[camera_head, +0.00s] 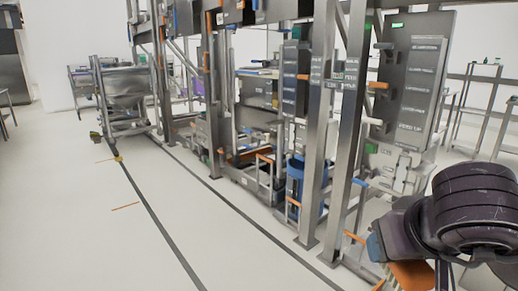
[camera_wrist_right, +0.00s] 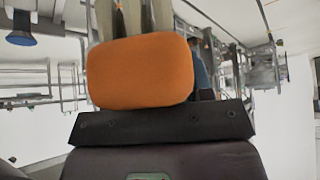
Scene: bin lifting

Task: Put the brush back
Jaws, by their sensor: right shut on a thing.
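My right arm enters the head view from the right, and its gripper (camera_head: 398,277) is low at the bottom right, partly cut off by the frame edge. My left gripper is not in view.
A tall steel frame (camera_head: 316,130) with shelves, panels and orange handles runs across the middle. A blue bin (camera_head: 295,178) stands inside it. A wheeled steel hopper (camera_head: 124,88) stands at the far left. Pale floor with dark lines is clear at the front left.

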